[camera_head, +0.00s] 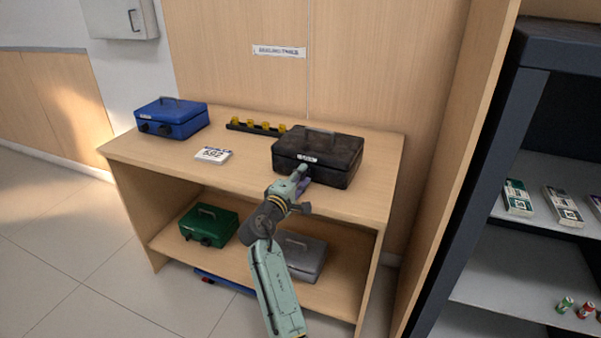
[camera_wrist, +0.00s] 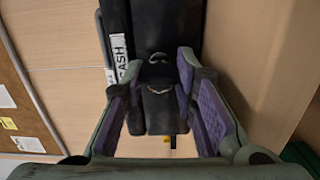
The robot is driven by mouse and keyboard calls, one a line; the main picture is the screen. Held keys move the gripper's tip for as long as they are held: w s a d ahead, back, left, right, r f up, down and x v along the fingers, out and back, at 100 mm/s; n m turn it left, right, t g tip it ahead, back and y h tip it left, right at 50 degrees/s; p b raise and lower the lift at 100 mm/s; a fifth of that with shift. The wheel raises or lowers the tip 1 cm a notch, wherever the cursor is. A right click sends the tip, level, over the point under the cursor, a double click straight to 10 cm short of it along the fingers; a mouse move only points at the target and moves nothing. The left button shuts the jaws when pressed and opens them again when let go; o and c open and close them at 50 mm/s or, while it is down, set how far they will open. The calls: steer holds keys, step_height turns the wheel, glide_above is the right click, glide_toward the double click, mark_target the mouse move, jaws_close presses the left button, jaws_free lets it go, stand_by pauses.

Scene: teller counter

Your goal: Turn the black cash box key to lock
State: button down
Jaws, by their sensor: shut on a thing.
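The black cash box (camera_head: 345,168) stands closed on the right of the wooden counter, with a handle on its lid and a white label on its front. In the wrist view the box (camera_wrist: 168,25) fills the top, with its "CASH" label beside the fingers. The key is hidden in the head view. Its turn angle is hard to tell.
A blue cash box (camera_head: 171,118), a white number card (camera_head: 213,155) and a black rack with yellow pieces (camera_head: 258,128) share the counter (camera_head: 245,172). Green (camera_head: 209,226) and grey (camera_head: 303,257) boxes sit on the shelf below. A dark cabinet (camera_head: 490,190) stands right.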

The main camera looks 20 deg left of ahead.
steer(key=shift+n, duration=0.3)
stand_by(0.4)
steer(key=c, duration=1.3)
jaws_free()
steer(key=shift+f, duration=0.15)
